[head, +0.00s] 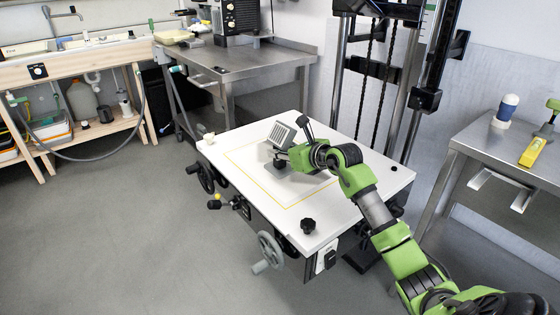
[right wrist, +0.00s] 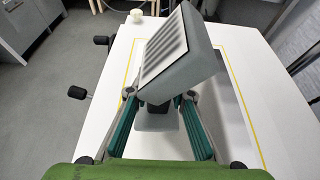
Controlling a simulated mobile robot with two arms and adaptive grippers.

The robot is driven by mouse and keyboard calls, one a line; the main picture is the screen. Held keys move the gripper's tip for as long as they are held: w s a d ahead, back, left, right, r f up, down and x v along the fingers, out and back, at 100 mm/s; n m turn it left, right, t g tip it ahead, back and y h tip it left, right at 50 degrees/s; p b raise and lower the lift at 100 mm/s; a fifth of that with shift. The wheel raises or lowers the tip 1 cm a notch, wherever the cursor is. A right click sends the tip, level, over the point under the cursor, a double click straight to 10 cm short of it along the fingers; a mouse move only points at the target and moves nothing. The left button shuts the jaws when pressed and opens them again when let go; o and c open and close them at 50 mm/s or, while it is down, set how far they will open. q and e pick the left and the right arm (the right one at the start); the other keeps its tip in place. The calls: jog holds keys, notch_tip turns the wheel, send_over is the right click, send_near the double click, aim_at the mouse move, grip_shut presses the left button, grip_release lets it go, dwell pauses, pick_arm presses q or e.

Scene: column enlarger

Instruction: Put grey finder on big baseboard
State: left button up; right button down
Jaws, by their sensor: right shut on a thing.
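The big white baseboard (head: 300,210) has a thin yellow rectangle marked on it; it also fills much of the right wrist view (right wrist: 235,60). The grey finder (head: 286,133), with a slanted striped face, is over the far middle part of the board. My right gripper (head: 284,157) is shut on the finder's dark neck, with one finger on each side in the right wrist view (right wrist: 160,97). The finder's foot is low at the board, inside the yellow lines; I cannot tell whether it touches. My left gripper is not in view.
A black knob (head: 308,225) stands at the board's near corner, and a small cream cup (head: 209,137) at its left corner. Black columns with chains (head: 375,75) rise behind. A steel table (head: 235,62) is at the back, and a steel bench (head: 500,145) at the right.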

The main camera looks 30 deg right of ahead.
aim_at(280, 160)
notch_tip(280, 160, down, 3)
jog(key=shift+r, duration=0.15)
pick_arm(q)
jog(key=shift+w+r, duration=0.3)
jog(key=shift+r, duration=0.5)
pick_arm(e)
jog(key=c, duration=2.2)
grip_release()
jog(key=shift+f, duration=0.25)
jog(key=o, duration=0.4)
jog(key=shift+s, duration=0.1)
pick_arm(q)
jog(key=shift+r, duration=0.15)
pick_arm(e)
jog(key=shift+r, duration=0.1)
